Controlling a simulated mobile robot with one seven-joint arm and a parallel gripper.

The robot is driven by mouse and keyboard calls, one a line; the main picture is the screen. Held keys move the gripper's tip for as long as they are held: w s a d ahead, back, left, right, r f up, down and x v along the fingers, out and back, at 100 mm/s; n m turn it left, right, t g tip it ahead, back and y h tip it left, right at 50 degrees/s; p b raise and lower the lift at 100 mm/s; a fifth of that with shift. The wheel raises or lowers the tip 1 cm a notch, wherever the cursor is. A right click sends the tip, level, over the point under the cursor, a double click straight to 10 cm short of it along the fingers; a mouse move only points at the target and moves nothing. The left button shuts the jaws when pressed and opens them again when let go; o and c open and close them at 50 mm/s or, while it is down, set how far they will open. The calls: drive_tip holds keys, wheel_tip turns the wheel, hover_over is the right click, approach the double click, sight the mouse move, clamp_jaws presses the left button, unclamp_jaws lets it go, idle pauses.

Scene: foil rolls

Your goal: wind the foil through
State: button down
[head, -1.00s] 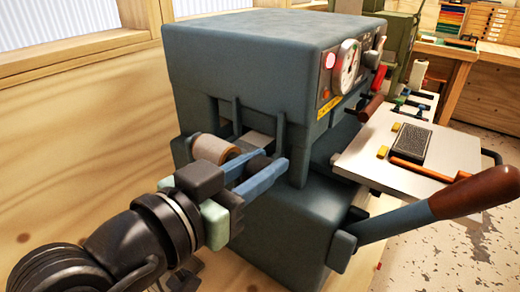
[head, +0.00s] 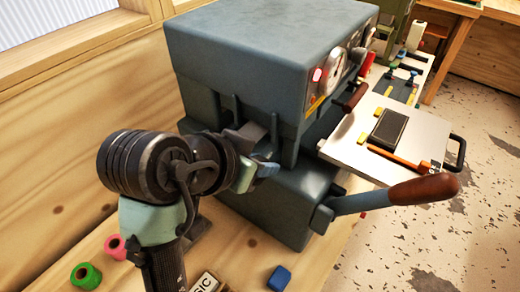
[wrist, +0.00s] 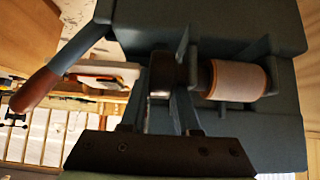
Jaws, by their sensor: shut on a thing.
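The blue-grey press (head: 270,45) stands on the wooden bench. A tan foil roll (wrist: 240,80) sits on its side in the wrist view; my arm hides it in the head view. Beside that roll is a dark round spool or knob (wrist: 172,72). My gripper (wrist: 168,90) has one finger on each side of this dark part and is shut on it. In the head view my gripper (head: 264,168) is at the press's near left side, with the fingertips partly hidden. I cannot see a strip of foil.
A lever (head: 400,192) with a brown handle sticks out at the right. A white table plate (head: 400,150) holds a dark block. Green (head: 86,276) and pink (head: 115,246) rolls and a blue block (head: 279,278) lie on the bench at the front.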

drive_tip(key=shift+f, duration=0.1)
idle(0.3)
drive_tip(key=c, duration=0.6)
unclamp_jaws()
drive_tip(key=shift+c, duration=0.2)
drive_tip(key=p+v, duration=0.3)
drive_tip(key=v, duration=1)
drive_tip(key=shift+p, duration=0.35)
drive_tip(key=shift+d, duration=0.1)
